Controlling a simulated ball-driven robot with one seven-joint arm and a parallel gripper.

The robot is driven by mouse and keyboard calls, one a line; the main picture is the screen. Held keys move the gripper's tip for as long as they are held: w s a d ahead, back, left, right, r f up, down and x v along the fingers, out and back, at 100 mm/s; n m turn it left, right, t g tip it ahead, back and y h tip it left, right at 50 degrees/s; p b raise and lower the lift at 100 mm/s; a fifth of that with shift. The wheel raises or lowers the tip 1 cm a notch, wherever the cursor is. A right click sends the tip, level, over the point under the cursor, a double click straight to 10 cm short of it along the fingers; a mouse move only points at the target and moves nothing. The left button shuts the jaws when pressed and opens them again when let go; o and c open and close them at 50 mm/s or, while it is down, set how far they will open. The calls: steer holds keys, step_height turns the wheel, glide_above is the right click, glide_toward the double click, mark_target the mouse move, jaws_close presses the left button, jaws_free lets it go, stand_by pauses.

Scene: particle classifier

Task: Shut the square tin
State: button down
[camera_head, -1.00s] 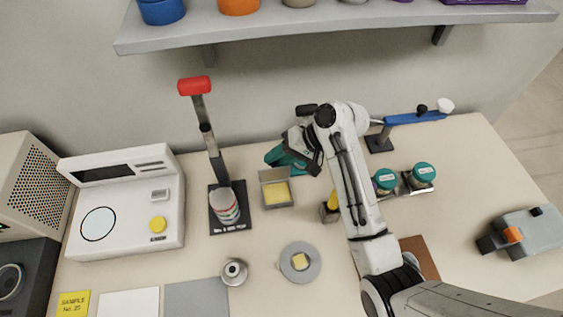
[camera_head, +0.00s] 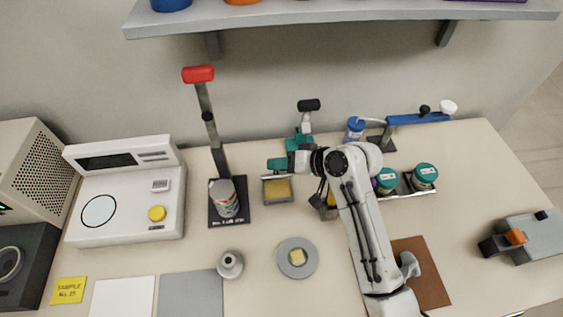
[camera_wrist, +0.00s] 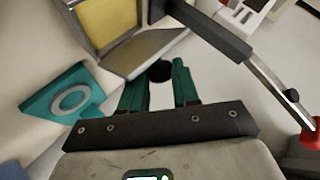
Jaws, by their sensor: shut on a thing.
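The square tin (camera_head: 278,190) stands behind the dish, with yellow contents showing, so it is open. In the wrist view the tin (camera_wrist: 105,20) is at the top left, and its grey lid (camera_wrist: 145,52) lies between the yellow contents and my fingers. In the head view the lid (camera_head: 276,177) shows only as a thin pale strip at the tin's back edge. My gripper (camera_head: 272,164) is just behind this strip. In the wrist view its teal fingers (camera_wrist: 160,82) flank a small black round piece (camera_wrist: 160,70); whether that belongs to the lid is unclear.
A teal stand (camera_head: 300,140) is close behind my gripper. A red-handled press (camera_head: 211,125) with a can stands left of the tin. A grey round dish (camera_head: 297,270) lies in front. Teal-lidded jars (camera_head: 424,176) are to the right.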

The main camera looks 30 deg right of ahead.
stand_by(0.3)
steer(key=c, duration=0.8)
jaws_free()
steer(key=shift+c, duration=0.2)
steer(key=v, duration=1)
steer(key=shift+s+d+r+b, duration=0.2)
steer(key=shift+s+d+b, duration=0.05)
steer(key=shift+b, duration=0.05)
